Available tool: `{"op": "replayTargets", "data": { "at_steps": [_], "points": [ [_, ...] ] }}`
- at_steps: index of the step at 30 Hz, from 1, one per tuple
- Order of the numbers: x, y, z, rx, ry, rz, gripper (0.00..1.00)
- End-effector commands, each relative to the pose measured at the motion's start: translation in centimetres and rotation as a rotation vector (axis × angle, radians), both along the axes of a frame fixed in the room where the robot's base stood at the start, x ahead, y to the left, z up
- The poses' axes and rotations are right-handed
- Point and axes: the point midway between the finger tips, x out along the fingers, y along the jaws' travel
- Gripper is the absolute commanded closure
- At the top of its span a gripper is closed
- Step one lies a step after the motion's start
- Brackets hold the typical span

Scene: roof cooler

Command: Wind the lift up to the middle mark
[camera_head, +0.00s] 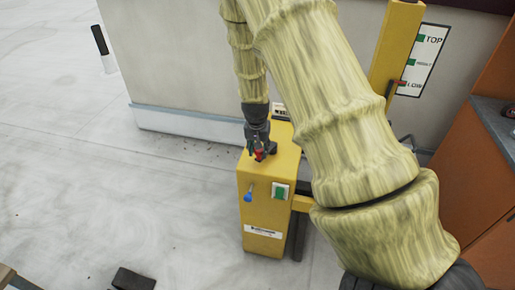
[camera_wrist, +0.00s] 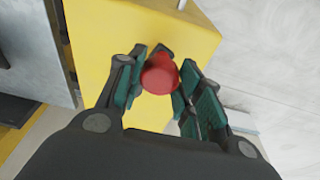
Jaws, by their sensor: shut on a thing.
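The yellow lift housing (camera_head: 267,215) stands on the pale floor, and its yellow top also fills much of the wrist view (camera_wrist: 100,30). My gripper (camera_head: 259,154) is at the top of this housing, shut on a red knob (camera_wrist: 160,75). The knob sits between the two teal-padded fingers and shows as a small red spot in the head view. The rest of the crank is mostly hidden by the fingers. A mark board (camera_head: 424,62) beside the yellow mast (camera_head: 397,45) has green marks, with TOP uppermost and LOW lowest. A red pointer (camera_head: 401,83) is level with LOW.
A blue-tipped lever (camera_head: 248,193) and a green switch (camera_head: 280,191) are on the housing's front. A pale wall (camera_head: 180,60) stands behind. An orange cabinet (camera_head: 460,185) with a grey top is at right.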

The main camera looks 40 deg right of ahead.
Motion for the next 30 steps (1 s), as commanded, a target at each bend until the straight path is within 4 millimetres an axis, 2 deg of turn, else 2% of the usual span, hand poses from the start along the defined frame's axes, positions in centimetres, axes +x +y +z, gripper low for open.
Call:
{"op": "replayTargets", "data": {
  "at_steps": [15,30],
  "points": [
    [-2.0,-1.1,-0.1,-0.001,0.004,-0.005,0.93],
    [-2.3,-1.3,0.0,-0.001,0.002,-0.004,0.93]
  ]
}}
